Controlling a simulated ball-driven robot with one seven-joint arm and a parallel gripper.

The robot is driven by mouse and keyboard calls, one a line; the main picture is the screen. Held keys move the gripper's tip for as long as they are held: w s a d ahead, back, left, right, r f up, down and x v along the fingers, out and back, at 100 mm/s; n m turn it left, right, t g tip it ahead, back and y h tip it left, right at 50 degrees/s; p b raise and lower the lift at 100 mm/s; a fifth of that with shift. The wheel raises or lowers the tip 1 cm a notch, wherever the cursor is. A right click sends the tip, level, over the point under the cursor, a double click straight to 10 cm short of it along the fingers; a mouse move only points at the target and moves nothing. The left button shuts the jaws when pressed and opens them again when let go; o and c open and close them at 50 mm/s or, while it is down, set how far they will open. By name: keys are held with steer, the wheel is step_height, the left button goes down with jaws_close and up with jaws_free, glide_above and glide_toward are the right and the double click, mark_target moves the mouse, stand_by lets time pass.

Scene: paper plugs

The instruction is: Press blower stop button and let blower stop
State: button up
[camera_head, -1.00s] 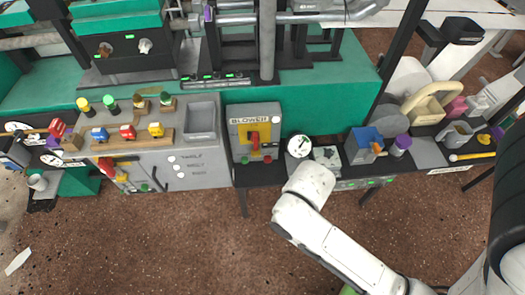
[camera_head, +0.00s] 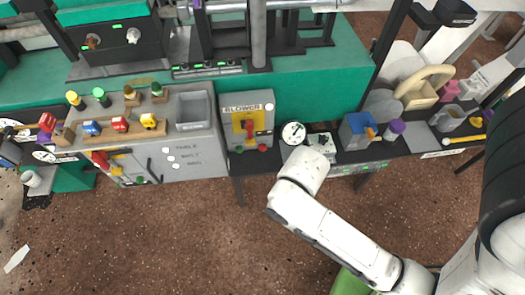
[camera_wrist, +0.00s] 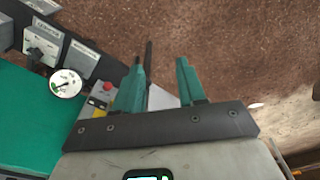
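The grey blower panel (camera_head: 232,131) stands upright on the bench in the head view, with a "BLOWER" label. It carries a red and yellow switch (camera_head: 246,124), a red button (camera_head: 262,148) and a green button (camera_head: 238,150) below. In the wrist view, the red button (camera_wrist: 107,87) shows just left of the left finger, which covers part of the panel. My gripper (camera_wrist: 160,62) is open and empty, its two green fingers apart. In the head view my white arm ends right of and below the panel, and the fingers are hidden. I see no contact with the button.
A round white gauge (camera_head: 293,133) and a small grey device (camera_head: 322,143) stand right of the panel. Further right are a blue-grey bin (camera_head: 357,132) and a purple-topped cup (camera_head: 394,131). A grey console (camera_head: 195,158) adjoins on the left.

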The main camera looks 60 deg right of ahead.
jaws_close()
stand_by(1.2)
